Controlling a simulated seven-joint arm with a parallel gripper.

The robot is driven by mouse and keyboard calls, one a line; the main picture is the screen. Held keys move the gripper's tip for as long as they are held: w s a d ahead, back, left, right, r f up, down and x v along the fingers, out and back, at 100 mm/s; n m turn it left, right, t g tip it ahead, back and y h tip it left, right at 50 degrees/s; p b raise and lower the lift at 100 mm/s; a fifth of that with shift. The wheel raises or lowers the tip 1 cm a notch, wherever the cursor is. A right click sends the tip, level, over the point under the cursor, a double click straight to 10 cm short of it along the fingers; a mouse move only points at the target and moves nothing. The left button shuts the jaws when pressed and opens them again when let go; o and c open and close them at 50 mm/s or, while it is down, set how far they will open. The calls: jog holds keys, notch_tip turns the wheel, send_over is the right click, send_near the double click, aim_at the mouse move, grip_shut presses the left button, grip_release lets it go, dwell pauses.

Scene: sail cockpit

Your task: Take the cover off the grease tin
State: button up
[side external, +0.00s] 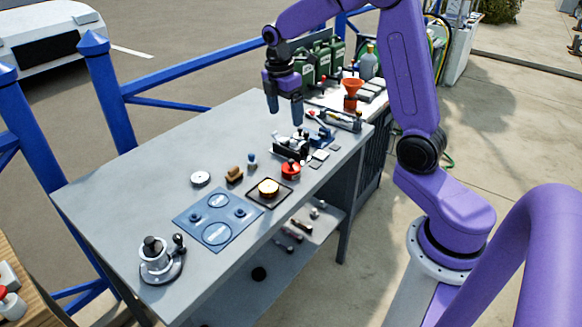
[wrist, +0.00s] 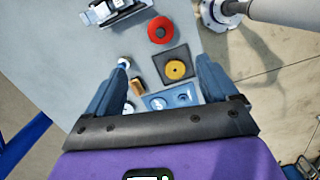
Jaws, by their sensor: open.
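Several small round items lie on the grey bench, and no label tells which is the grease tin. A low silver round tin (side external: 200,178) sits left of a wooden brush (side external: 234,175). A red round item (side external: 291,170) with a dark centre also shows in the wrist view (wrist: 161,30). A yellow disc (side external: 268,187) lies on a dark square tray (wrist: 159,66). A blue mat (side external: 186,218) bears two marked circles and small dark parts. My gripper (side external: 285,107) is open and empty, high above the bench's far part, fingers down.
A small blue-and-white knob (side external: 252,160) stands behind the tray. A metal clamp-like device (side external: 290,145) is below my gripper. A winch (side external: 160,262) stands at the near end. Green cans (side external: 322,60) and an orange funnel (side external: 353,86) are behind. The bench's left side is clear.

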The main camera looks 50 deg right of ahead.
aim_at(291, 161)
jog(key=f, duration=0.5)
jog(key=d+f, duration=0.1)
jog(key=f, duration=1)
jog(key=shift+s+d+f, duration=0.25)
jog(key=shift+d+f, duration=0.1)
jog(key=shift+f, duration=0.05)
grip_shut()
